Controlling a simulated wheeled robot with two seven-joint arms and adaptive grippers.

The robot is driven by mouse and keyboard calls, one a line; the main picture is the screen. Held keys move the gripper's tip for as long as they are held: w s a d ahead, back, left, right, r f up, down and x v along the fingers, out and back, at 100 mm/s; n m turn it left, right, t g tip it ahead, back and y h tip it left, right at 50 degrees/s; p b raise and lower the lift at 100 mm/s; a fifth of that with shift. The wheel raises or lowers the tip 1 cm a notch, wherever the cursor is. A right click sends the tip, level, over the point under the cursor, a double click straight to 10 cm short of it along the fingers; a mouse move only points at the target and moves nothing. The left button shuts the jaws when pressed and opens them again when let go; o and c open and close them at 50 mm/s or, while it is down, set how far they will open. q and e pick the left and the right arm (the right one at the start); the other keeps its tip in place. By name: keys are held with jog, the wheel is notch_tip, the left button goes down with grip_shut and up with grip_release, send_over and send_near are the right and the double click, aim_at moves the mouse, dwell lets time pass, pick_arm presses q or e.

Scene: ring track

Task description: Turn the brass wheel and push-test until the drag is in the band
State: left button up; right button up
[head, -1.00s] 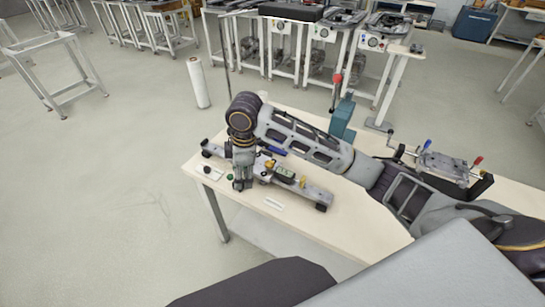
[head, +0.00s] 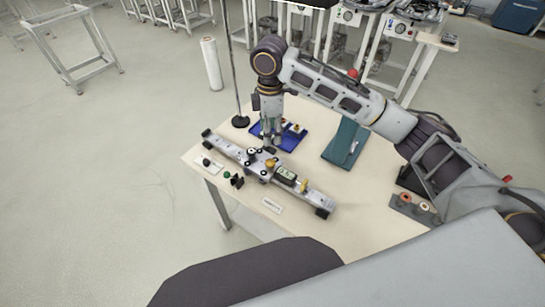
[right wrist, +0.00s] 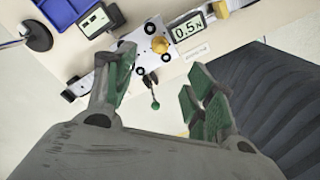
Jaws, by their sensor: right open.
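The grey track (head: 315,199) lies along the table's front with a white carriage (head: 250,163) near its middle. The brass wheel (head: 270,164) sits on the carriage; in the right wrist view it is a yellow knob (right wrist: 160,45). Next to it, a readout (right wrist: 187,30) shows 0.5 N; it also shows in the head view (head: 286,176). My right gripper (head: 269,145) points down just behind the carriage in the head view. In the right wrist view its green-padded fingers (right wrist: 160,88) are apart with nothing held between them. My left gripper is not in view.
A blue tray (head: 290,143) holding small parts lies behind the track. A thin pole on a black base (head: 240,121) stands beside it. A green ball (right wrist: 155,105) shows near the carriage. The table's front edge is close to the track.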

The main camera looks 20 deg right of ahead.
send_near(271, 162)
notch_tip(271, 162, down, 6)
jog(key=shift+f, duration=0.2)
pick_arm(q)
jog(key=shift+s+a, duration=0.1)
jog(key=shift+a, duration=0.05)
pick_arm(e)
jog(key=shift+f, duration=1)
jog(key=c, duration=1)
pick_arm(q)
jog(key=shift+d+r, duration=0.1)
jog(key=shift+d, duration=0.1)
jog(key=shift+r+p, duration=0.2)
jog(key=shift+p, duration=0.1)
